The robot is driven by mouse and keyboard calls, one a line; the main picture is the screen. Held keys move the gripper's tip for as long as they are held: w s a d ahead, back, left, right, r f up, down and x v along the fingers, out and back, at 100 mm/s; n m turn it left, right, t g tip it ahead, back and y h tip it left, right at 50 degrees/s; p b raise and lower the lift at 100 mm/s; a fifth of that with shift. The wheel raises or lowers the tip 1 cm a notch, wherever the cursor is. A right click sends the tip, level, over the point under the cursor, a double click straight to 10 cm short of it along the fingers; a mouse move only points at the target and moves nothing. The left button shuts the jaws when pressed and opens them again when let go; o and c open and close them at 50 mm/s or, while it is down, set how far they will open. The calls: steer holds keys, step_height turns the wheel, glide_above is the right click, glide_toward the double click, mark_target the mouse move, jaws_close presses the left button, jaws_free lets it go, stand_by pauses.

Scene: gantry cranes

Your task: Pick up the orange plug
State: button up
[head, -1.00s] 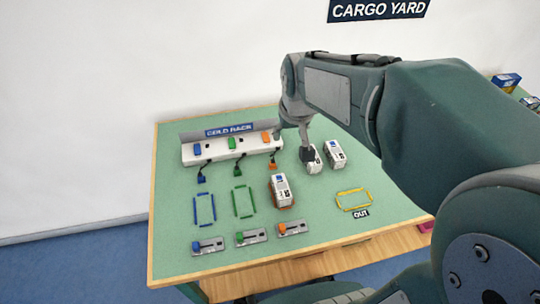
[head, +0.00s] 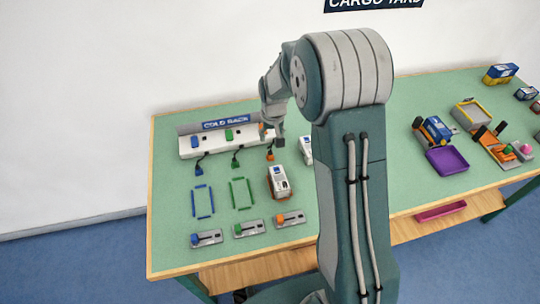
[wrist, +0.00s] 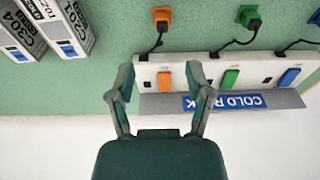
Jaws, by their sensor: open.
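The orange plug (head: 270,155) lies on the green table top in front of the white cold rack (head: 185,154), with a black cable running to the rack. In the wrist view the orange plug (wrist: 162,17) is beyond the fingertips, near the top edge. My gripper (head: 279,142) hangs over the table near the plug, just behind and right of it in the head view. In the wrist view my gripper (wrist: 158,78) has its fingers apart with nothing held. An orange switch (wrist: 165,80) on the rack shows between the fingers.
Green plug (head: 236,159) and blue plug (head: 200,167) lie to the left. A white container (head: 277,183) stands in front of the orange plug. Two containers (wrist: 68,27) show in the wrist view. Slider switches (head: 249,229) line the front. My arm hides the table's middle.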

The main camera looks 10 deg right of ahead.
mark_target(270, 152)
steer(key=f, duration=0.9)
steer(key=shift+w+a+f, duration=0.15)
steer(key=shift+w+f, duration=0.05)
steer(key=shift+w, duration=0.1)
jaws_close()
